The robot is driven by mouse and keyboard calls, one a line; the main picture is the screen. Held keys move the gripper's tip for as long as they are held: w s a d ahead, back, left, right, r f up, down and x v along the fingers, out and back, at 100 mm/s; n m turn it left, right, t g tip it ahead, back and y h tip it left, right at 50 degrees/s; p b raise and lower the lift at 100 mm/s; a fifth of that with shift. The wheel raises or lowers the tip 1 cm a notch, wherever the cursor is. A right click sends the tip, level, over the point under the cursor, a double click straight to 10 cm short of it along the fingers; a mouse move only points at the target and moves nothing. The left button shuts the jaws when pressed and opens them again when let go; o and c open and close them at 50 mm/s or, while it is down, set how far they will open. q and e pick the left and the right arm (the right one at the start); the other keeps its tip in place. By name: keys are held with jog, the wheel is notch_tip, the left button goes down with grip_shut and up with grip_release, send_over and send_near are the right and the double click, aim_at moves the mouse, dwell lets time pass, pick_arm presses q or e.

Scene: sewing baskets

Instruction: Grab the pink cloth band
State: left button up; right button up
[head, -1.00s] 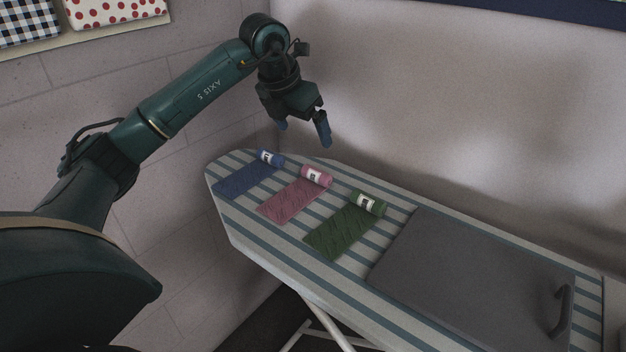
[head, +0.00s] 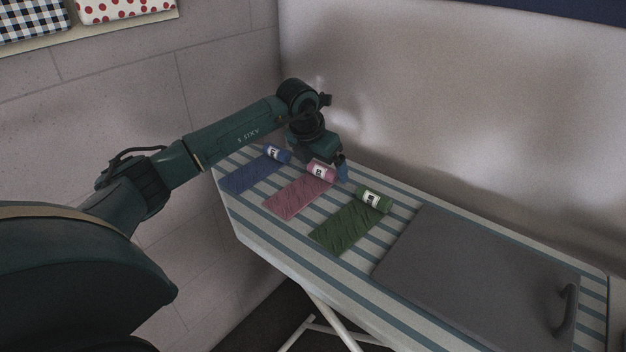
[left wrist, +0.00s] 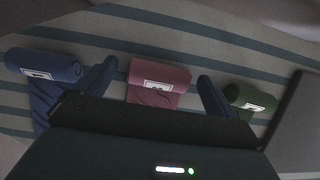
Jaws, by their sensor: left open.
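The pink cloth band (head: 296,196) lies partly unrolled on the striped ironing board (head: 262,246), with its rolled end and white label towards the wall. In the left wrist view its roll (left wrist: 172,76) shows between my two blue fingers, and its flat part is mostly hidden by my gripper. My left gripper (head: 326,176) is open over the rolled end, with one finger seen just right of the roll in the head view. In the left wrist view the fingers (left wrist: 158,92) stand apart on either side of the roll. I cannot tell whether they touch it. My right gripper is not in view.
A blue band (head: 252,176) lies left of the pink one and a green band (head: 346,226) lies right of it, both close by. A grey panel with a handle (head: 470,285) covers the board's right part. The wall runs behind the board.

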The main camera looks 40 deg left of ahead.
pick_arm(q)
jog(key=shift+c, duration=0.3)
jog(key=c, duration=1)
